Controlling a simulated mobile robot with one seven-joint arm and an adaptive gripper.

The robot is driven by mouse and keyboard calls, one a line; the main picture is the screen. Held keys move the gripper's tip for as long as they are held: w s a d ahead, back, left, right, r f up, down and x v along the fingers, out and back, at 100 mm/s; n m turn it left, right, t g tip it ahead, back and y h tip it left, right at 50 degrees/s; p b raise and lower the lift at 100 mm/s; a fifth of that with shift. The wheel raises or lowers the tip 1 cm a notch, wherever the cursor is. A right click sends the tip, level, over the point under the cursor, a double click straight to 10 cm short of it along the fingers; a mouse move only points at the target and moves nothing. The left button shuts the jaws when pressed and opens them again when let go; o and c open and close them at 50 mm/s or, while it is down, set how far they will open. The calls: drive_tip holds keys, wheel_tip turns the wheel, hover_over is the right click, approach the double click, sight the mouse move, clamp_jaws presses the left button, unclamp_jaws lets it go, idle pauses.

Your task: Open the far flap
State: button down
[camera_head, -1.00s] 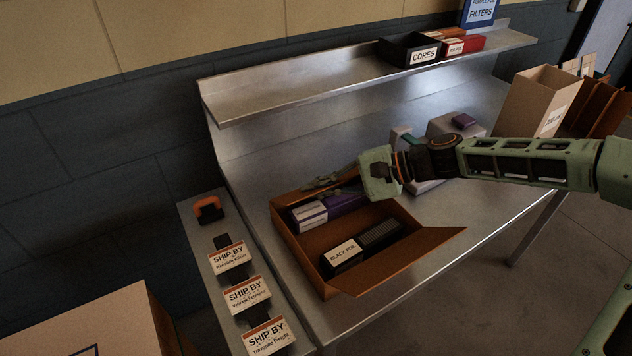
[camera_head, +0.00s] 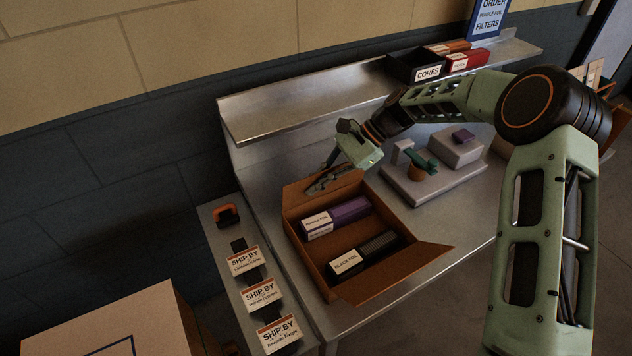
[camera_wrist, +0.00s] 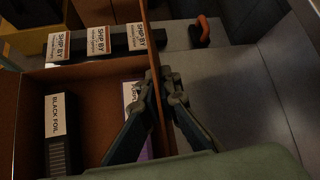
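The brown carton (camera_head: 320,277) stands open on the steel bench. A dark "BLACK FOIL" box (camera_head: 363,258) and a purple-and-white foil box (camera_head: 335,217) lie inside it. The far flap (camera_head: 297,193) stands roughly upright along the carton's back edge; in the wrist view the brown panel (camera_wrist: 152,45) runs between my fingers. My gripper (camera_head: 322,175) is at this edge, one finger on the carton's inner side and one on the outer side. In the wrist view my gripper (camera_wrist: 160,83) looks closed on the panel. The near flap (camera_head: 395,275) is folded outward.
A strip of "SHIP BY" cards (camera_head: 260,295) and an orange-and-black tool (camera_head: 227,215) lie left of the carton. A grey fixture (camera_head: 432,185) stands to its right. The shelf (camera_head: 300,107) with a "CORES" bin (camera_head: 428,73) runs behind. A large carton (camera_head: 110,325) is at lower left.

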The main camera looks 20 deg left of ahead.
drive_tip(key=shift+w+a+r, duration=0.4)
drive_tip(key=shift+w+a, duration=0.25)
drive_tip(key=shift+a, duration=0.25)
idle(0.6)
drive_tip(key=c, duration=2.3)
unclamp_jaws()
drive_tip(key=shift+a, duration=0.1)
drive_tip(key=shift+o, duration=0.5)
drive_tip(key=shift+a+f, duration=0.1)
drive_tip(key=shift+f, duration=0.1)
drive_tip(key=shift+d+f, duration=0.1)
drive_tip(key=shift+d, duration=0.15)
drive_tip(key=shift+w+d, duration=0.1)
drive_tip(key=shift+d, duration=0.05)
drive_tip(key=v, duration=1.1)
drive_tip(key=shift+d+r, duration=0.2)
drive_tip(key=shift+r, duration=0.2)
